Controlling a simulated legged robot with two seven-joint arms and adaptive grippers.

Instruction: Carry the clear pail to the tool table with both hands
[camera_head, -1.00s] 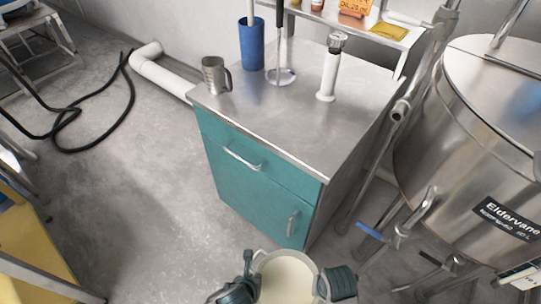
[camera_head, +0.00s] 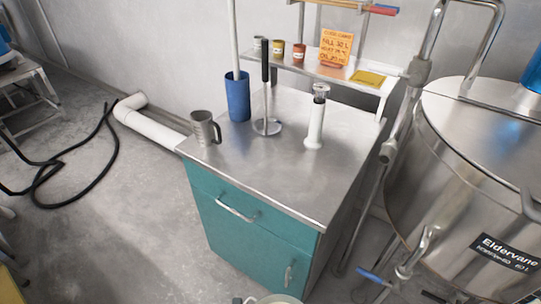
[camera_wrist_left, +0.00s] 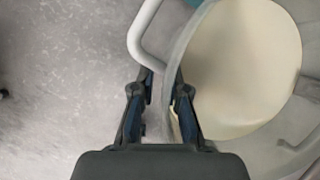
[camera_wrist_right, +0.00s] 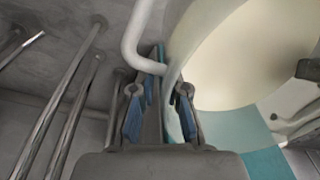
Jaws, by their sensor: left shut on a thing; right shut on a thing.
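The clear pail (camera_head: 275,299) holds a cream-coloured liquid, and only its top edge shows at the bottom of the head view. In the left wrist view, my left gripper (camera_wrist_left: 160,92) is shut at the pail's side (camera_wrist_left: 178,50), by a white bar-like handle. In the right wrist view, my right gripper (camera_wrist_right: 160,92) is shut at the pail's opposite side (camera_wrist_right: 178,45), by a similar white handle. The fingertips' exact contact is partly hidden. The tool table (camera_head: 262,178) is a teal cabinet with a steel top, ahead of the pail.
On the tabletop stand a steel mug (camera_head: 205,128), a blue cup (camera_head: 238,97), a black-handled tool (camera_head: 266,100) and a white cylinder (camera_head: 315,118). The front and right of the top are bare. A steel tank (camera_head: 465,165) stands right; a black hose (camera_head: 75,165) lies left.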

